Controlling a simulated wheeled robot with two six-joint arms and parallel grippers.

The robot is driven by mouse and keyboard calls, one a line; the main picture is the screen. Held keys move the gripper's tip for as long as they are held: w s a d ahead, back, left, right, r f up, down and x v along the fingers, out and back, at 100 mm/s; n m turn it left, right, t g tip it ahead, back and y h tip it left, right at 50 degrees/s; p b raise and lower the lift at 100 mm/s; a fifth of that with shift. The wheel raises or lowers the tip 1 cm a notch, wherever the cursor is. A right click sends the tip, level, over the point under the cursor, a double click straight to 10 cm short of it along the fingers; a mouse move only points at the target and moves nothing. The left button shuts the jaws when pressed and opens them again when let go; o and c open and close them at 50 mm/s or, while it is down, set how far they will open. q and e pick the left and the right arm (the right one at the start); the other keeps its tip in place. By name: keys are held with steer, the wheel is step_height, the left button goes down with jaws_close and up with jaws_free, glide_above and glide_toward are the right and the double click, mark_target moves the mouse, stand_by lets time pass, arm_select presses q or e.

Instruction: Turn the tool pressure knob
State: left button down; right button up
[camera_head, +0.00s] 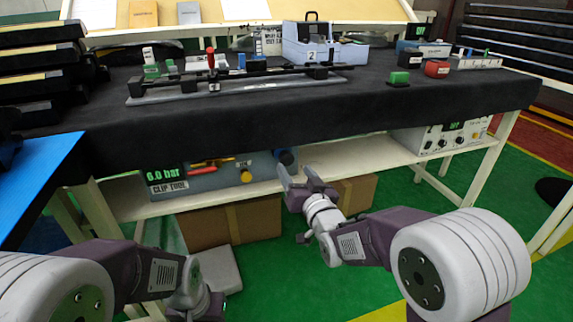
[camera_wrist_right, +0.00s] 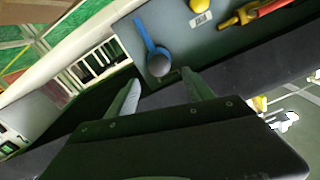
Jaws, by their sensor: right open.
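The grey clip tool unit (camera_head: 205,183) sits on the shelf under the bench. In the right wrist view, a grey round knob with a blue bar (camera_wrist_right: 157,62) lies just beyond the fingertips, with a yellow knob (camera_wrist_right: 200,5) above. My right gripper (camera_head: 296,175) is open and empty, just below the dark blue knob; contact is not visible. My left gripper's fingers are hidden at the bottom; only its wrist (camera_head: 188,290) shows.
A red and yellow tool (camera_head: 210,165) lies at the unit. Cardboard boxes (camera_head: 225,225) stand under the shelf (camera_head: 340,158). A black-covered bench (camera_head: 300,125) overhangs the unit. A white control box (camera_head: 440,137) is further right on the shelf. The green floor before the shelf is mostly free.

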mark_target(288, 160)
steer(key=b+x, duration=0.2)
steer(key=x, duration=0.5)
steer(key=shift+w+f, duration=0.2)
steer(key=shift+w, duration=0.1)
steer(key=shift+w+a, duration=0.2)
steer(key=shift+w, duration=0.15)
steer(key=shift+r, duration=0.1)
jaws_close()
